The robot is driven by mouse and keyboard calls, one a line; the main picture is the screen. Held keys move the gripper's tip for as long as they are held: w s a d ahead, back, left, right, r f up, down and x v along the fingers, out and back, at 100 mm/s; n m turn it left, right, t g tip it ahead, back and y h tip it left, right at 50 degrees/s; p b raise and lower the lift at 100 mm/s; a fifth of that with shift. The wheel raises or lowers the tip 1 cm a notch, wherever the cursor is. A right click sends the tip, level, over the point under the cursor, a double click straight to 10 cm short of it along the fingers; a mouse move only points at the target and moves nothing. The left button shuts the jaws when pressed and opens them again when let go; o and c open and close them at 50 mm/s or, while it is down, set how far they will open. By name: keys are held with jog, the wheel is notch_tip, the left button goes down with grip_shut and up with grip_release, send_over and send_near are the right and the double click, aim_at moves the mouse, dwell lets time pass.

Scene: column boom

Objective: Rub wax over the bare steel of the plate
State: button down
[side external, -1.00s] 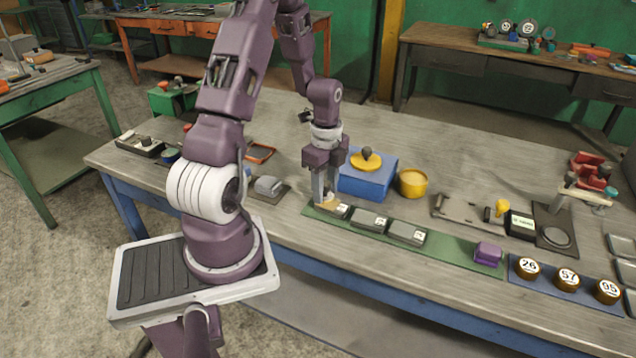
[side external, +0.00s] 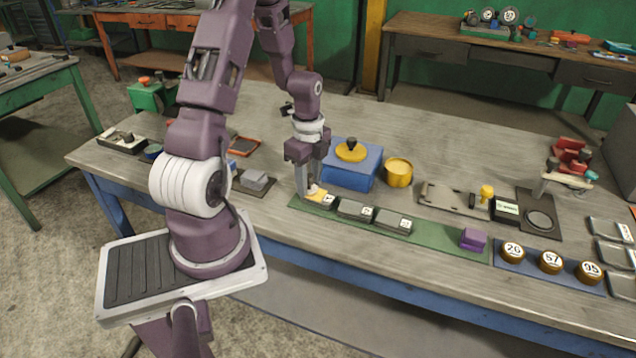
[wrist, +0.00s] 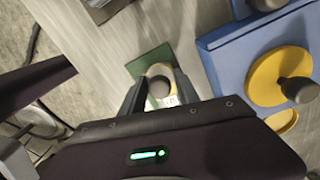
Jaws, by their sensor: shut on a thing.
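My gripper (side external: 311,191) is shut on a small pale yellow pad (side external: 316,195) with a dark round knob, which shows between the fingers in the wrist view (wrist: 159,87). The pad is down at the leftmost of three dark plates (side external: 327,201), mostly covering it. Whether it touches cannot be told. A white label shows at that plate's right end. The middle plate (side external: 354,210) and right plate (side external: 392,222) lie beside it on a green strip (side external: 435,233). How much of the left plate's surface is bare or waxed is hidden.
A blue box (side external: 346,178) with a yellow knobbed disc (side external: 350,152) stands just behind the plates, close to my gripper. A yellow tin (side external: 398,173) is to its right. A purple block (side external: 473,238) sits at the strip's right end. Numbered round pieces (side external: 550,261) lie further right.

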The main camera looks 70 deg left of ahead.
jog(key=shift+s+a, duration=0.55)
jog(key=shift+a, duration=0.1)
jog(key=shift+s+a+r, duration=0.1)
jog(key=shift+a+r, duration=0.05)
notch_tip(320, 180, up, 8)
dwell(0.6)
